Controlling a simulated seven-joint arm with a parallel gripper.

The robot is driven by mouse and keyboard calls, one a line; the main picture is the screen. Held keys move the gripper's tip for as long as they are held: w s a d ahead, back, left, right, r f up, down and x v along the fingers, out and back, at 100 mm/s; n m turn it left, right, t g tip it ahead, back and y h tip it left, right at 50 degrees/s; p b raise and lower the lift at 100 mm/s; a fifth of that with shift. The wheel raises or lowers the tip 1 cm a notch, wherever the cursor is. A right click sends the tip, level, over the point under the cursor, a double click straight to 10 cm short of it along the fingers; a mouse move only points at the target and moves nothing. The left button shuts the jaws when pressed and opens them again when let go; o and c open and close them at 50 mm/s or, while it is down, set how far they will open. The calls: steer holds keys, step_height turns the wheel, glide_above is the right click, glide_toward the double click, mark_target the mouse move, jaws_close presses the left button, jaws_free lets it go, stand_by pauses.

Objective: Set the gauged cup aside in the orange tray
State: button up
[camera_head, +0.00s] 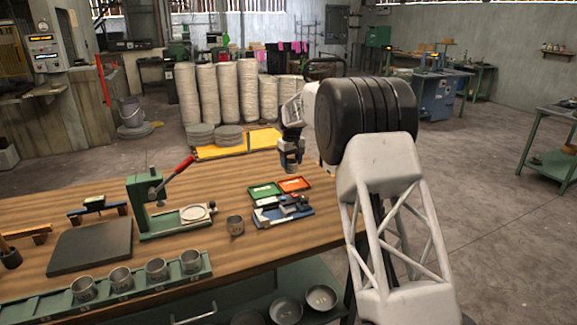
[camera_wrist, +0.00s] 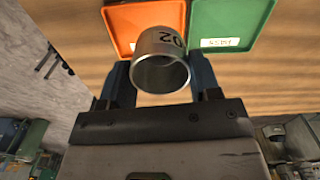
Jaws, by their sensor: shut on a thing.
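My gripper (camera_head: 291,152) is above the far edge of the table, over the orange tray (camera_head: 294,184). In the wrist view my gripper (camera_wrist: 161,78) is shut on a grey metal cup (camera_wrist: 160,62), with one finger on each side. The cup has dark marking ending in "02", and its open mouth faces the camera. The cup overlaps the right edge of the orange tray (camera_wrist: 122,22) in that view. Its height above the tray is hard to judge. A green tray (camera_wrist: 235,20) with a white label is beside the orange one; it also shows in the head view (camera_head: 264,190).
Several cups sit in a green rack (camera_head: 40,302) at the front. A green press (camera_head: 150,205) with a red lever and a blue-based fixture (camera_head: 283,213) stand near the trays. Bare wood lies right of the fixture.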

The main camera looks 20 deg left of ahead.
steer(key=shift+w+f+m, duration=0.15)
steer(key=shift+w, duration=0.7)
steer(key=shift+w+f+m, duration=0.1)
steer(key=shift+w+m, duration=0.05)
steer(key=shift+w, duration=0.7)
steer(key=shift+f, duration=0.15)
steer(key=shift+f, duration=3.25)
steer(key=shift+f, duration=0.35)
steer(key=o, duration=1)
steer(key=shift+r, duration=0.15)
step_height(320, 180, up, 8)
steer(key=shift+f, duration=0.2)
